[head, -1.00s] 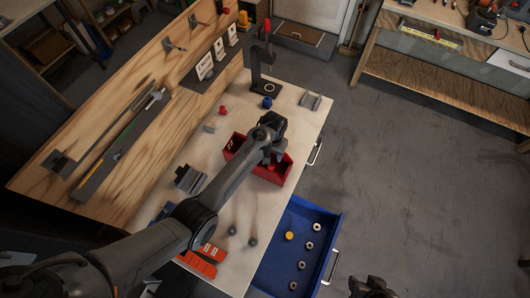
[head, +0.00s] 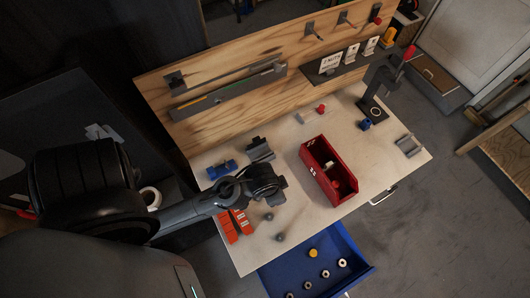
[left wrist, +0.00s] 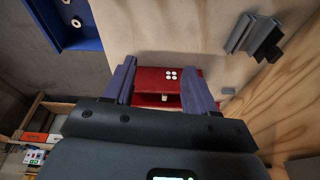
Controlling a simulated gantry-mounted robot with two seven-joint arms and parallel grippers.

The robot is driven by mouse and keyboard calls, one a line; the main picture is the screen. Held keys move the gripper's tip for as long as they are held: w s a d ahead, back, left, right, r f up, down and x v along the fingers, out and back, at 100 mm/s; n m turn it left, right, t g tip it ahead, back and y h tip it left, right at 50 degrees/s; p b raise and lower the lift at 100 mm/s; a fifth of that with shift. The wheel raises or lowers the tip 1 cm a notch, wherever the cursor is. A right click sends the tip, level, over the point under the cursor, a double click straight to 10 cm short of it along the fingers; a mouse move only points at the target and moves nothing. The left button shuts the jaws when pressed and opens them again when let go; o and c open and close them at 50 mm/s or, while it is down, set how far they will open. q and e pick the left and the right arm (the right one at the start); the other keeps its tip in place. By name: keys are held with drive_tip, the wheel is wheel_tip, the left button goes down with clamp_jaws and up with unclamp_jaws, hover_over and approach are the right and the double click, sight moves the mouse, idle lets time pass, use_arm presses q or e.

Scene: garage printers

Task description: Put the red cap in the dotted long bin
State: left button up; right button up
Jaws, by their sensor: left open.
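The long red bin (head: 343,160) stands on the workbench with white marks on its near side. In the left wrist view its red wall (left wrist: 150,78) shows several white dots. A red rounded piece (head: 336,184), which looks like the red cap, lies inside the bin near a whitish block (head: 328,164). The whitish block also shows in the left wrist view (left wrist: 164,98). My left gripper (head: 283,183) is open, left of the bin and apart from it. In the left wrist view its fingers (left wrist: 160,75) are spread with nothing held between them. My right gripper is out of view.
Another small red piece (head: 321,108) stands on the bench behind the bin. A blue drawer (head: 290,266) is open at the front, holding a yellow piece and several rings. A grey vise-like block (head: 259,149), blue piece (head: 221,170) and orange pieces (head: 236,225) lie left.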

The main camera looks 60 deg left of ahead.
use_arm(q)
drive_tip(key=shift+t, duration=0.3)
drive_tip(key=s+r, duration=0.4)
wheel_tip(320, 180, up, 7)
drive_tip(key=p, duration=0.7)
drive_tip(key=shift+f, duration=0.2)
